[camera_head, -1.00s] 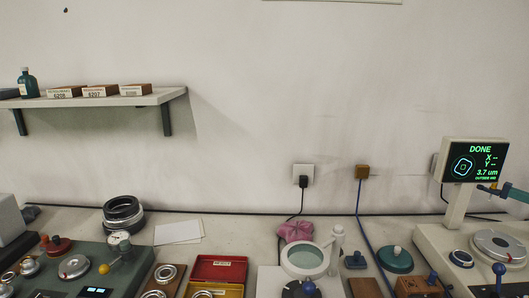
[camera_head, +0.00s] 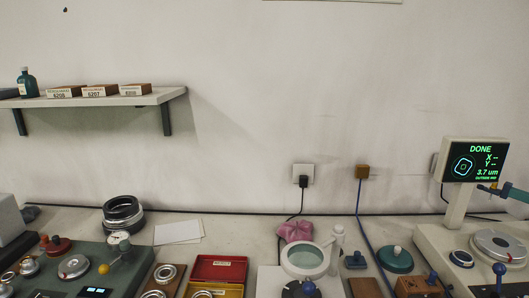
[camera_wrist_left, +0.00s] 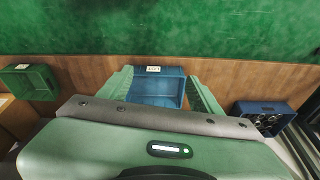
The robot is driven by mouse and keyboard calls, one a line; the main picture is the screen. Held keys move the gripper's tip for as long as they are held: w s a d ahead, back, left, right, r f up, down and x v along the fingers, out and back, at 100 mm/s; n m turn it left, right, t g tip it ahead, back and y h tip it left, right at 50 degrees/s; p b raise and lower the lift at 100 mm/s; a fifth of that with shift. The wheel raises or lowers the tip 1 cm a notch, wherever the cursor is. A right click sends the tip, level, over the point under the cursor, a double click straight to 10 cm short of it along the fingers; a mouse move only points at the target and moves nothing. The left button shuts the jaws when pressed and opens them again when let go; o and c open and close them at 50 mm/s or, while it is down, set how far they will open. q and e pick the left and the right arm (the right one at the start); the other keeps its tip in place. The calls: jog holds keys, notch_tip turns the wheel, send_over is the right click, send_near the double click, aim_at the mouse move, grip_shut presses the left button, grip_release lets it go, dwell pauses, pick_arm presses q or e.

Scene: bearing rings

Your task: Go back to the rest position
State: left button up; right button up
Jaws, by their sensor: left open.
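My left gripper (camera_wrist_left: 158,80) shows only in the left wrist view. Its two green fingers are spread wide apart with nothing held between them. A blue bin with a white label (camera_wrist_left: 160,90) shows beyond and between the fingers, and it is apart from them as far as I can tell. Neither gripper shows in the head view, and my right gripper is in no view.
The workbench (camera_head: 235,228) carries a measuring device with a screen reading DONE (camera_head: 474,160), a round magnifier (camera_head: 305,259), a red box (camera_head: 219,268) and stacked dark rings (camera_head: 123,215). A wall shelf (camera_head: 100,98) holds small boxes. Wrist view: green bin (camera_wrist_left: 30,80), blue bin (camera_wrist_left: 262,118).

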pick_arm(q)
jog(key=s+f+g, duration=0.1)
jog(key=s+f, duration=0.2)
jog(key=f, duration=0.6)
jog(key=s+f, duration=0.2)
jog(key=f, duration=0.7)
jog(key=s+a+f, duration=0.3)
jog(key=s+f, duration=0.9)
jog(key=s, duration=0.2)
jog(key=shift+g, duration=0.4)
